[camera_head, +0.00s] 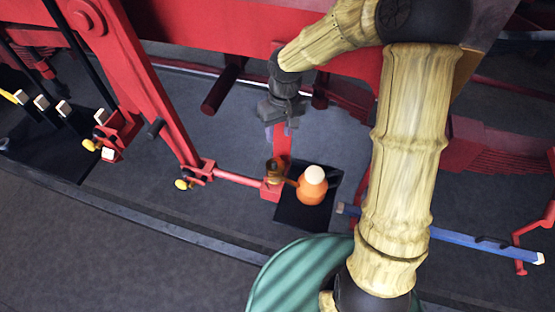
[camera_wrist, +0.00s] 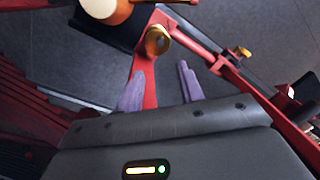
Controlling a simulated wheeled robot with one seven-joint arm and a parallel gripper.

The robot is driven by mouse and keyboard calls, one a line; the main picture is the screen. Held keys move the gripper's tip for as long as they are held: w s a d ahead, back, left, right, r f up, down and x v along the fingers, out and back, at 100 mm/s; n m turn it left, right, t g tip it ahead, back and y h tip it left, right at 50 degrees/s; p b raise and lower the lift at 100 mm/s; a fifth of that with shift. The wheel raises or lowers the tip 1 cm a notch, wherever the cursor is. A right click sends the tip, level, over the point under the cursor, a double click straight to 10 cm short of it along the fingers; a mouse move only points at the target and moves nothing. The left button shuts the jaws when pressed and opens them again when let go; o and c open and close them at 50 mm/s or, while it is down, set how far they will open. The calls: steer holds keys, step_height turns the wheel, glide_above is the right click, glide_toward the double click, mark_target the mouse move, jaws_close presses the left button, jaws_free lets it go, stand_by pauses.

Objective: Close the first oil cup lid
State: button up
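A brass oil cup (camera_head: 273,168) sits on the red block at the end of the red rod in the head view. In the wrist view its round brass part (camera_wrist: 157,40) shows just beyond the fingertips; I cannot tell how its lid lies. An orange oil can (camera_head: 312,190) with a whitish top stands right beside the cup, and part of it shows at the top of the wrist view (camera_wrist: 122,18). My gripper (camera_head: 279,132) is above and behind the cup, apart from it.
The oil can stands on a dark plate (camera_head: 293,215). Red rods and a beam (camera_head: 150,90) run along the left. A blue bar (camera_head: 470,240) lies to the right. More yellow-brass fittings (camera_head: 183,184) sit farther left. A green striped round surface (camera_head: 290,275) is in front.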

mark_target(275, 164)
steer(key=f, duration=0.4)
steer(key=a+f+p, duration=0.1)
steer(key=f, duration=0.3)
steer(key=f+p, duration=0.1)
steer(key=f, duration=0.3)
steer(key=shift+s+a+f, duration=0.15)
steer(key=shift+s+f, duration=0.2)
steer(key=shift+f, duration=0.7)
jaws_close()
